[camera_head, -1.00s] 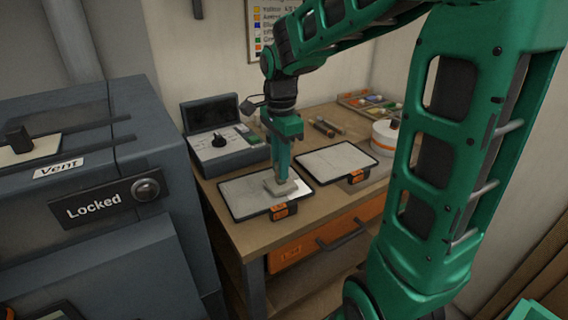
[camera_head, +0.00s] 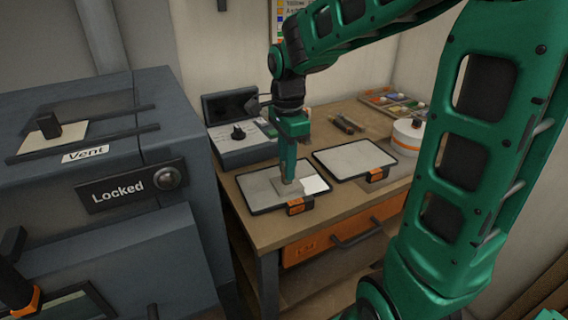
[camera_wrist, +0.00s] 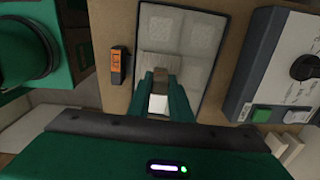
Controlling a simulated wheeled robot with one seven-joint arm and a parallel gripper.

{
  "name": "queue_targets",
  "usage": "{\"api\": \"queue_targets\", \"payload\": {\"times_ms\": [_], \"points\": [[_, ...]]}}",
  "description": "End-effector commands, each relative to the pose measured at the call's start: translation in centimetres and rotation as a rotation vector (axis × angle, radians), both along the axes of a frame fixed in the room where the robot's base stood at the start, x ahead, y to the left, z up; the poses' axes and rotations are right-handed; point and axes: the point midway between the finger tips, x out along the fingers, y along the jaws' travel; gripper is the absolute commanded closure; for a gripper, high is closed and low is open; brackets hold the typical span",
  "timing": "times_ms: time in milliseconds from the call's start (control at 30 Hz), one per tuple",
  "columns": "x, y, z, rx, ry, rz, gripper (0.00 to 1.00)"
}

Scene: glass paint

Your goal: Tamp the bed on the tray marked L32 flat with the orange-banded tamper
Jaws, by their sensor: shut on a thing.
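Two trays with pale beds lie on the wooden bench. My gripper (camera_head: 287,172) points down over the left tray (camera_head: 258,211), shut on a tamper (camera_head: 287,190) with a flat grey foot. The foot is low over the middle of the bed; I cannot tell whether it touches. The tamper's handle and any orange band are hidden by the fingers. The left tray has an orange tag (camera_head: 296,207), too small to read, which also shows in the wrist view (camera_wrist: 119,66). There the bed looks divided into pale squares. A bright white patch (camera_head: 315,184) lies right of the foot.
The right tray (camera_head: 352,178) has its own orange tag. A control box (camera_head: 240,145) stands behind the left tray, and a round white container (camera_head: 407,136) behind the right one. A grey cabinet marked Locked (camera_head: 120,190) stands left of the bench.

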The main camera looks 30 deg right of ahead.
Motion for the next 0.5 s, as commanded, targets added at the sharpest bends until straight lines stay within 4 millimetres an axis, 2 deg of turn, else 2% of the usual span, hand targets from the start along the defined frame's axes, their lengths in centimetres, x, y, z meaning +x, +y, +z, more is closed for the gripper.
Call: {"api": "queue_targets", "payload": {"times_ms": [200,500], "points": [[-0.04,0.00,-0.95,0.000,0.002,0.000,0.99],[-0.02,-0.01,-0.99,0.000,0.001,0.000,0.99]]}}
